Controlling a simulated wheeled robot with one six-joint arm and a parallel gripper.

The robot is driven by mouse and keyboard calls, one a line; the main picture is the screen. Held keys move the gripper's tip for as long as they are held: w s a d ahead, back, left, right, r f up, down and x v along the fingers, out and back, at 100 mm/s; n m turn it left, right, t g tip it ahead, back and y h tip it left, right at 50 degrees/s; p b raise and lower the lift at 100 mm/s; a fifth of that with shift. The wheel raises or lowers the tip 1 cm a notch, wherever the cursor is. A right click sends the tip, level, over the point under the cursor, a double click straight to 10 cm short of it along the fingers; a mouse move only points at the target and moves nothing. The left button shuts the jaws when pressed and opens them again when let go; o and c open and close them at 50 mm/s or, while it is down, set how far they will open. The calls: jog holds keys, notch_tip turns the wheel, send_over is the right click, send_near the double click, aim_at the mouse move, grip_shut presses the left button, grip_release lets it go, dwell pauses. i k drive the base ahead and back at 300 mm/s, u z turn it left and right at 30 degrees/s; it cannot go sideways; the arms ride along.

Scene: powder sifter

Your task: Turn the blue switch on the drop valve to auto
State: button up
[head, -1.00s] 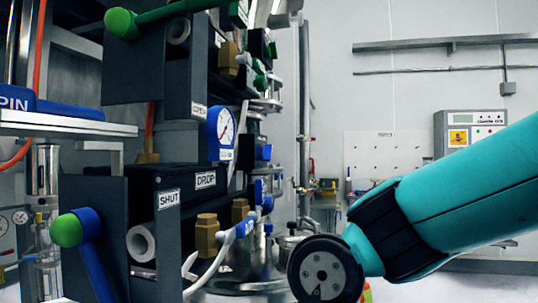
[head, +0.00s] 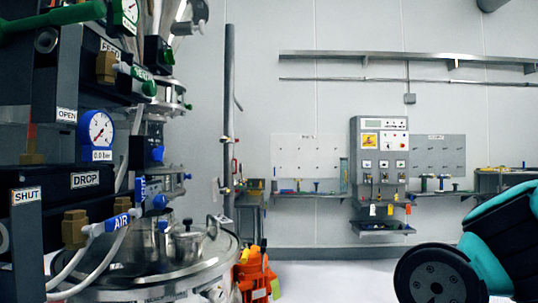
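The drop valve (head: 30,235) is a dark block at the lower left of the head view, with a DROP label (head: 86,180) and a SHUT label (head: 25,196). A blue gauge (head: 97,130) reading about 0.0 bar sits above it. A blue AIR handle (head: 112,223) is on a brass fitting in front of it. Small blue knobs (head: 160,202) show to its right; I cannot tell which one is the drop valve's switch or its setting. My gripper is not in view; only part of my teal arm shows at the lower right, apart from the valve.
A steel vessel (head: 150,285) with clear hoses stands below the valve, and an orange object (head: 255,275) is on the floor beside it. A grey control cabinet (head: 381,160) and tool boards line the back wall. The floor between is clear.

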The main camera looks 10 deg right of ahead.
aim_at(157, 154)
jog(key=z, duration=0.35)
jog(key=k, duration=0.55)
jog(key=z, duration=0.9)
jog(key=i, duration=1)
jog(key=u, duration=0.55)
jog(key=i, duration=0.7)
jog(key=u, duration=0.65)
